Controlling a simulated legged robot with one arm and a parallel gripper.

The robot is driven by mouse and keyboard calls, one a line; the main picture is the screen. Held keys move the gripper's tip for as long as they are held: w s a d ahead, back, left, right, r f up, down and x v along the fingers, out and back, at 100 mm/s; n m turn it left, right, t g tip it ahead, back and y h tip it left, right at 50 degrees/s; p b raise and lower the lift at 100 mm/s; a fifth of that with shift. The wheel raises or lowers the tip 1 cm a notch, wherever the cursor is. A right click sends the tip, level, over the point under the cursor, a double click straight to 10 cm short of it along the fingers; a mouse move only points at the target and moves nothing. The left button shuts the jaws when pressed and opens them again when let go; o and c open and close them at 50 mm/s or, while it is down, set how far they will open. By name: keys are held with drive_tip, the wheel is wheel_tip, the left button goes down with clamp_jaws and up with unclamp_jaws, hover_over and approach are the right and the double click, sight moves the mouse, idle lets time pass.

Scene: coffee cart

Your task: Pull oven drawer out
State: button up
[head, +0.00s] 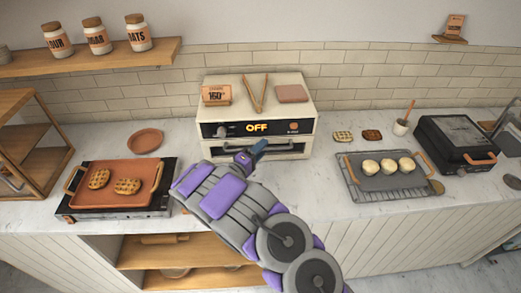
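The cream oven (302,86) stands at the back of the counter against the tiles. Its black panel reads OFF. The oven drawer (221,151) is below the panel, with a dark horizontal handle (290,147); it looks closed. My arm hides part of the drawer front. I cannot tell whether the fingers touch the handle, or whether they are open or shut.
A griddle with an orange tray (82,199) holding waffles is at left. A tray with dough balls (356,189) and a black press (452,147) are at right. Tongs (257,93) and a small sign (216,95) lie on the oven.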

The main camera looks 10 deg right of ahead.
drive_tip(key=shift+c, duration=0.3)
clamp_jaws()
drive_tip(key=shift+s+f, duration=0.1)
